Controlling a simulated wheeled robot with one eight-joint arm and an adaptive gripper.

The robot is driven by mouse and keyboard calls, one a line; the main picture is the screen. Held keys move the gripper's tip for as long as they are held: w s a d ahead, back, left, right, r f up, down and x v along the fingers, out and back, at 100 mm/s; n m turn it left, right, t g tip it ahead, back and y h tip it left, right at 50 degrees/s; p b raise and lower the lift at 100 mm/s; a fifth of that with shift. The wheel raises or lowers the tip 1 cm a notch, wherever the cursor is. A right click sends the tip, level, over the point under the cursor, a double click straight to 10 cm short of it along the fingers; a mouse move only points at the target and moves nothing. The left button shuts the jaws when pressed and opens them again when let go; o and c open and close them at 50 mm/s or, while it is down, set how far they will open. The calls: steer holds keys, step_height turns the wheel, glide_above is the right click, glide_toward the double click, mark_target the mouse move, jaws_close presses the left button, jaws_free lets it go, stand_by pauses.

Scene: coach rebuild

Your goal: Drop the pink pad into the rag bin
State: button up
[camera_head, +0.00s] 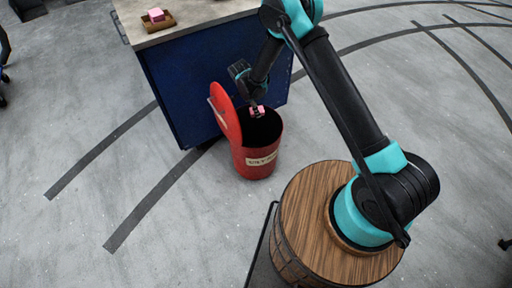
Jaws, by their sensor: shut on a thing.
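A small pink pad (261,109) shows at the tip of my gripper (256,110). My gripper is shut on it and holds it over the mouth of the red rag bin (256,160). The bin is a round red can with a dark inside, a pale label on its front and its red lid (223,116) standing open on the left. Whether the pad is just above the rim or slightly below it, I cannot tell. The gripper fingers are small and dark here.
A blue cabinet (180,95) with a pale top stands right behind the bin. On its top is a wooden tray (150,28) with another pink block (156,15). Grey floor with dark curved stripes lies open to the left and right.

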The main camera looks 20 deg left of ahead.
steer(key=shift+f, duration=2.95)
steer(key=o, duration=1.3)
steer(key=shift+r, duration=0.1)
step_height(320, 180, up, 10)
steer(key=shift+f, duration=0.1)
